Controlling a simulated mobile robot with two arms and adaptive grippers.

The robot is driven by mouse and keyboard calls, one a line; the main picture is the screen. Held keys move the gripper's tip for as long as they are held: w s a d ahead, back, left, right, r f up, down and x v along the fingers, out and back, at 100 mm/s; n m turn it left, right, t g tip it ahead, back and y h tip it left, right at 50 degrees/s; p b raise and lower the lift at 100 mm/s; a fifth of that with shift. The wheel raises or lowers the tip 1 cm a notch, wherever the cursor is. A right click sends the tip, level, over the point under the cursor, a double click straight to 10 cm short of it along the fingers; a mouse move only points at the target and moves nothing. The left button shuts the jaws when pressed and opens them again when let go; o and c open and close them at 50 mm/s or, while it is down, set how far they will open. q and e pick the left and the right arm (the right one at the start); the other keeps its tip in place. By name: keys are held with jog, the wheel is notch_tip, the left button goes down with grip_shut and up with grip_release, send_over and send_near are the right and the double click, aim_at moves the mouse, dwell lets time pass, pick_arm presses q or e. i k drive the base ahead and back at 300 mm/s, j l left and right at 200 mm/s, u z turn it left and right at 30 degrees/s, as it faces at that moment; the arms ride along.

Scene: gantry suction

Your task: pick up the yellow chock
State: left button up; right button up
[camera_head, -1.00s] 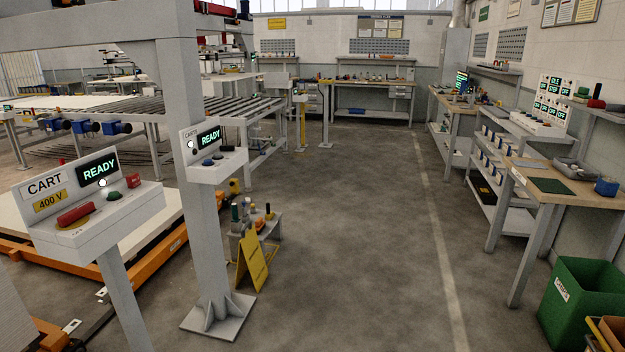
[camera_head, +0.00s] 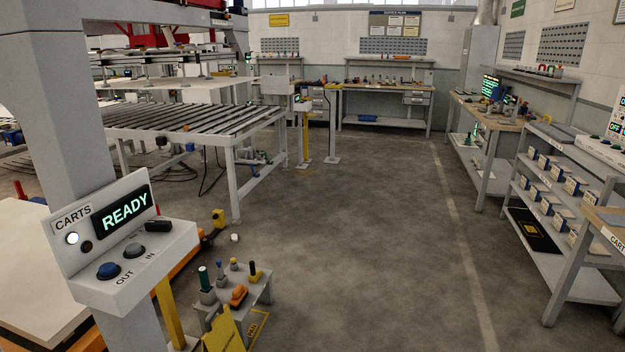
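A small yellow piece with a dark upright grip (camera_head: 254,277) stands at the right end of a low grey stand (camera_head: 227,303), left of centre in the head view. The two are small in the picture, and I cannot tell for sure which is the chock. Neither of my grippers shows in the view.
The low stand also holds an orange item (camera_head: 238,295) and a green-topped tool (camera_head: 204,279). A yellow folding sign (camera_head: 223,332) stands before it. A CARTS panel (camera_head: 128,240) on a post is close at left. Open floor (camera_head: 360,250) lies to the right; shelving (camera_head: 565,210) lines the right side.

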aim_at(255, 275)
jog(key=i+l, duration=0.1)
jog(key=i, duration=2.1)
jog(key=j+u, duration=0.05)
jog(key=j, duration=0.05)
